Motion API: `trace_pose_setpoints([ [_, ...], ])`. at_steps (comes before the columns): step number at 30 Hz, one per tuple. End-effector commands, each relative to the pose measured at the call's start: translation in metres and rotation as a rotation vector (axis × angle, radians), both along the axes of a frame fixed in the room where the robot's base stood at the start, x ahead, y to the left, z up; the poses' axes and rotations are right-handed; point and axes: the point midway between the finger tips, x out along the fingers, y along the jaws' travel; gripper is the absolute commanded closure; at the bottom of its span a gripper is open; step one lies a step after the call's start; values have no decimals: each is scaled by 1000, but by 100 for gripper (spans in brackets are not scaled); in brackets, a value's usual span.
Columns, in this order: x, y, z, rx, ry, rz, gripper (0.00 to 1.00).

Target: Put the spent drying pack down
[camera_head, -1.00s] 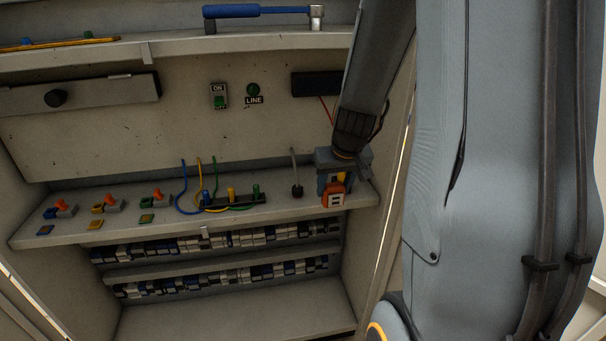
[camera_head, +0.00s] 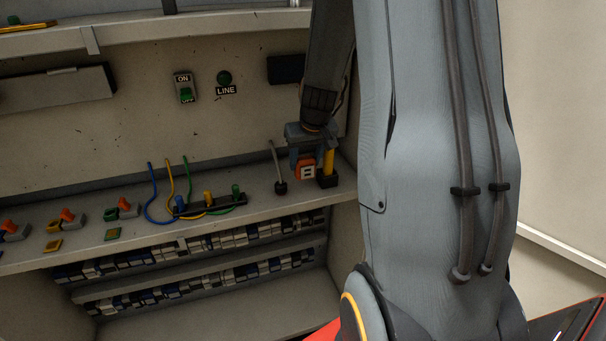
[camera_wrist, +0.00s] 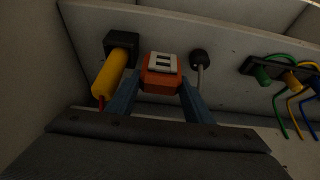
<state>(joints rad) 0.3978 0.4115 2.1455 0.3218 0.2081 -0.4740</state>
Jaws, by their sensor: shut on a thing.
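The pack (camera_head: 306,171), an orange block with a pale marked face, is held between the blue-grey fingers of my gripper (camera_head: 306,164), over the right end of the work shelf (camera_head: 258,207). In the wrist view the pack (camera_wrist: 162,74) sits between both fingertips of my gripper (camera_wrist: 160,84), its marked face showing. I cannot tell whether its underside touches the shelf. Close beside it stands a yellow cylinder (camera_head: 328,163) on a black base; the cylinder (camera_wrist: 109,73) also shows in the wrist view, left of the pack.
A grey rod on a black foot (camera_head: 280,187) stands just left of the pack. Further left is a black strip (camera_head: 210,207) with coloured plugs and looped wires. Several orange-handled switches (camera_head: 123,208) line the shelf's left part. Bare shelf lies in front of the strip.

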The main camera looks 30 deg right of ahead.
Motion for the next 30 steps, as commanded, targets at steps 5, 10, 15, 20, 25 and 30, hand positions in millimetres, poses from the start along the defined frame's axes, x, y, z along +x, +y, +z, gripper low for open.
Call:
trace_pose_setpoints([
  [5,0,0,-6,0,-1,-1,77],
  [10,0,-2,-18,1,0,-4,77],
  [15,-1,-4,-37,0,-1,-8,77],
  [20,0,-7,-44,0,-1,-10,77],
  [25,-1,-7,-42,-1,-2,-10,77],
  [30,0,-6,-45,0,-1,-10,77],
])
